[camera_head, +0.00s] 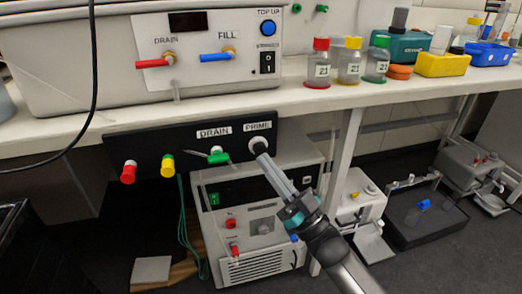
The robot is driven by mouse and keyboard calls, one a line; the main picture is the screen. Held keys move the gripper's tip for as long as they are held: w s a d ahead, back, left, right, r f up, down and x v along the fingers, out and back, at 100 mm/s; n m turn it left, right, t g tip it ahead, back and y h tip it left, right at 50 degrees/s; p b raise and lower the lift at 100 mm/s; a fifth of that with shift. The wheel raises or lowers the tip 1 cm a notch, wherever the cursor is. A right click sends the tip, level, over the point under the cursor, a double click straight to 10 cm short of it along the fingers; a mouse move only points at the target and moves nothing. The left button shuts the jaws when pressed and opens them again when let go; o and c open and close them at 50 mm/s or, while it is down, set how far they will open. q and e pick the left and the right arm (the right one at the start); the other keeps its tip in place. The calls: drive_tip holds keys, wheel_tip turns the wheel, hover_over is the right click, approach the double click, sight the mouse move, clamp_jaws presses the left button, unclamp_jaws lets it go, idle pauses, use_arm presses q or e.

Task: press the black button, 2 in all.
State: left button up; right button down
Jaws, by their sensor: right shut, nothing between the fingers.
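My right gripper (262,153) is shut and empty. It reaches up from the lower right, with its fingertips at the round knob-like part below the PRIME label (258,127) on the black panel (143,146). The fingertips cover most of that spot, so I cannot tell whether they touch or press a button there. A black rocker switch (267,63) sits on the white panel above, below a blue round button (267,28). My left gripper is not in view.
The black panel also carries a green valve handle (218,157) by the DRAIN label, a yellow knob (167,166) and a red knob (128,172). A white instrument box (262,240) stands below. Capped bottles (318,68) stand on the bench above. A black cable hangs at left.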

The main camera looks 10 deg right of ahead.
drive_tip(key=shift+w, duration=0.1)
drive_tip(key=shift+w, duration=0.35)
drive_tip(key=shift+w+b, duration=0.4)
drive_tip(key=shift+w, duration=0.2)
idle(0.9)
drive_tip(key=shift+s, duration=0.1)
drive_tip(key=shift+s+p, duration=0.7)
drive_tip(key=shift+s, duration=0.25)
drive_tip(key=s+p, duration=0.3)
drive_tip(key=s, duration=0.2)
